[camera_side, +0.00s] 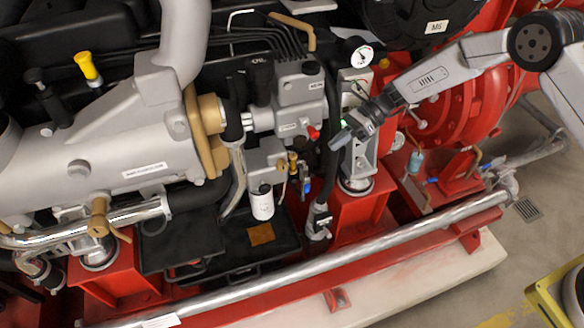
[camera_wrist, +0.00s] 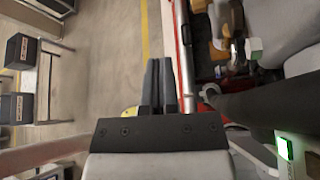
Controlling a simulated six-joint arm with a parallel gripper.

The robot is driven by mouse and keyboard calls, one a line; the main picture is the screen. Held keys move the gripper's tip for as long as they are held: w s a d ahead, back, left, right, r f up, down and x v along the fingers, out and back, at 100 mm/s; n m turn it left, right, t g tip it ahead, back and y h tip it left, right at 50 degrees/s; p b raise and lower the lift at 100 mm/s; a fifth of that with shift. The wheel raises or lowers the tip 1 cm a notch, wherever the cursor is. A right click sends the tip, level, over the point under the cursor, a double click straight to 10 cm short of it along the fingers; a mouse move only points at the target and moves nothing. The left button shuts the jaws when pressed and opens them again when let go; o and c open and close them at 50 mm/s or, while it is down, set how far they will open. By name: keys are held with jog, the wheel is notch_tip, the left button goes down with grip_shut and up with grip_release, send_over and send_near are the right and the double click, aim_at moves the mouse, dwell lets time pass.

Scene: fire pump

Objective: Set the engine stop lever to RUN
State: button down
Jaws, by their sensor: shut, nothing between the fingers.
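A small red knob (camera_side: 313,132) sits on the side of a grey block (camera_side: 300,95) on the engine, in the middle of the side view. It looks like the stop lever's end, but I cannot read a RUN mark or tell its setting. My gripper (camera_side: 338,142) is just right of the red knob and slightly lower in the picture, and looks apart from it. In the wrist view my gripper's two dark fingers (camera_wrist: 158,88) are together with nothing between them. I cannot pick out the lever in the wrist view.
A pressure gauge (camera_side: 361,56) stands above my gripper. A black hose (camera_side: 332,110) runs between the block and my gripper. A white filter (camera_side: 261,203) hangs below. A long metal pipe (camera_side: 290,272) crosses the front. Open floor (camera_wrist: 100,70) lies left in the wrist view.

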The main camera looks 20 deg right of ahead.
aim_at(309, 129)
jog(key=shift+w+a+r, duration=0.1)
jog(key=shift+a+r, duration=0.25)
jog(key=shift+a, duration=0.25)
jog(key=shift+w+a+r, duration=0.1)
jog(key=shift+a+r, duration=0.25)
jog(key=shift+a, duration=0.3)
jog(key=shift+w+a+r, duration=0.1)
jog(key=shift+a+r, duration=0.25)
jog(key=shift+a, duration=0.25)
jog(key=shift+r, duration=0.7)
jog(key=shift+w+r, duration=0.5)
jog(key=shift+r, duration=0.3)
jog(key=shift+w+r, duration=0.45)
jog(key=shift+r, duration=0.35)
jog(key=shift+w, duration=0.1)
